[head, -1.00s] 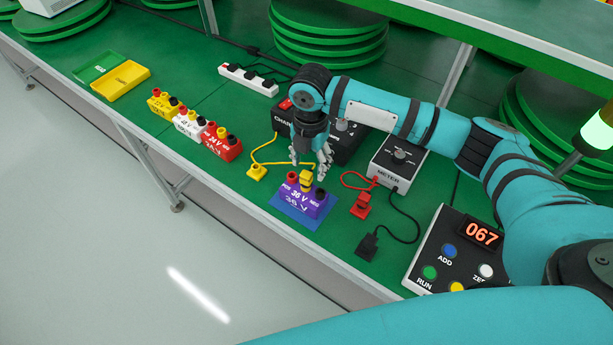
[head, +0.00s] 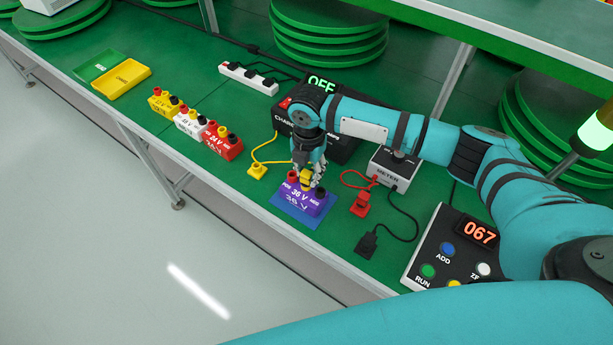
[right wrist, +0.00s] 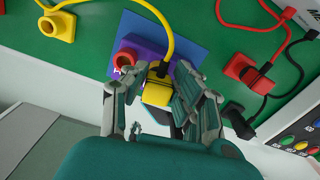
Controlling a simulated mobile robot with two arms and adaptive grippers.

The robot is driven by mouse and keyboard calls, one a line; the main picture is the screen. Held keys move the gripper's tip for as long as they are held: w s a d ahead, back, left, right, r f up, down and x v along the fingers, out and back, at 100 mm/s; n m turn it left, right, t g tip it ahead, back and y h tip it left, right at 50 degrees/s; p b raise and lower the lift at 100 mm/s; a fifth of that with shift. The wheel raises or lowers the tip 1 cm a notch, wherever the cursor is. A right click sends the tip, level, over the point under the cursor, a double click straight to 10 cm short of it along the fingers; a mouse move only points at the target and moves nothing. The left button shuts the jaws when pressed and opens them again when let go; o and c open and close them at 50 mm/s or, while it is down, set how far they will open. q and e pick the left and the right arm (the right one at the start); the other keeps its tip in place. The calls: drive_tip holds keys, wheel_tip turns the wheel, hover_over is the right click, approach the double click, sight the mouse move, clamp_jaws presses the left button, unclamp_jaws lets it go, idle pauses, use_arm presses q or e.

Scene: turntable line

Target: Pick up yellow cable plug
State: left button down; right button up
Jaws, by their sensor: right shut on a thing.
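A yellow cable plug (head: 306,178) stands at the middle of the purple 36 V block (head: 290,199), between its red and black terminals. It also shows in the right wrist view (right wrist: 157,92), with its yellow cable running up from it. My right gripper (head: 308,182) is over the block with its fingers shut on this plug, which they partly hide in the head view. A second yellow plug (head: 257,171) lies on the green table left of the block, on its own yellow cable. My left gripper is not in view.
The block sits on a blue mat (head: 296,216). A red plug (head: 361,203) and a black plug (head: 367,244) lie to its right. The charger (head: 290,120) and the meter (head: 394,175) stand behind. White (head: 187,124), red (head: 222,143) and yellow (head: 162,103) blocks stand at left.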

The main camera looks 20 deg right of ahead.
sight(307, 172)
drive_tip(key=shift+r, duration=0.5)
drive_tip(key=shift+s+a+r+b, duration=0.2)
drive_tip(key=shift+r+b, duration=0.1)
drive_tip(key=shift+r, duration=0.3)
drive_tip(key=shift+s+a+r+b, duration=0.15)
drive_tip(key=shift+r+b, duration=0.15)
drive_tip(key=shift+r, duration=0.3)
drive_tip(key=s+a+r+b, duration=0.1)
drive_tip(key=s+a+b, duration=0.1)
drive_tip(key=s+a, duration=0.5)
drive_tip(key=s, duration=0.6)
drive_tip(key=shift+a+r, duration=0.2)
drive_tip(key=shift+r, duration=0.1)
